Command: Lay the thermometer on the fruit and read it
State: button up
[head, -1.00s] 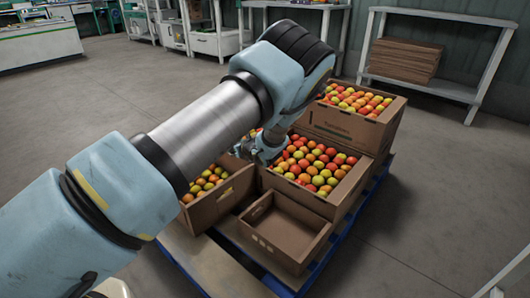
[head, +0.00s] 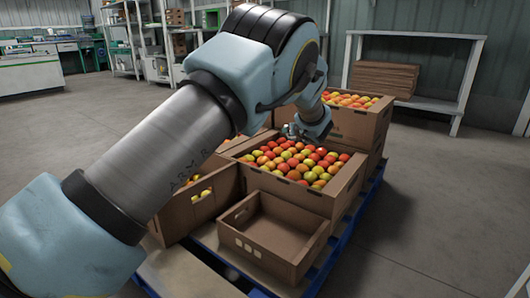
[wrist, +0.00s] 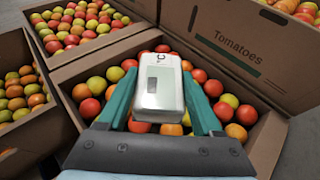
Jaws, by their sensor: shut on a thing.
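My gripper (wrist: 158,100) is shut on a white, box-shaped thermometer (wrist: 159,70) with a small grey display; no reading can be made out. The wrist view shows it between the two green fingers, over a crate (wrist: 83,63) of red, orange and yellow tomatoes (wrist: 97,86). I cannot tell whether the thermometer touches the fruit. In the head view the arm reaches over the same crate (head: 325,200) and its tomatoes (head: 300,160), with the gripper (head: 292,132) at the crate's back edge. The thermometer is too small to tell there.
An empty cardboard crate (head: 300,254) stands in front of the full one on a blue pallet (head: 343,226). Another tomato crate (head: 205,212) is at left. A taller stack marked "Tomatoes" (wrist: 237,43) rises behind. A shelf with flat cardboard (head: 384,78) stands at the back; floor is clear right.

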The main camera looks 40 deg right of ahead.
aim_at(293, 161)
notch_tip(293, 161, down, 10)
jog(key=b, duration=0.5)
jog(key=shift+r, duration=0.35)
jog(key=o, duration=1.5)
jog(key=shift+s, duration=0.1)
jog(key=p+v, duration=0.4)
jog(key=v, duration=0.7)
jog(key=shift+r, duration=0.15)
jog(key=shift+s+a, duration=0.2)
jog(key=shift+s, duration=0.15)
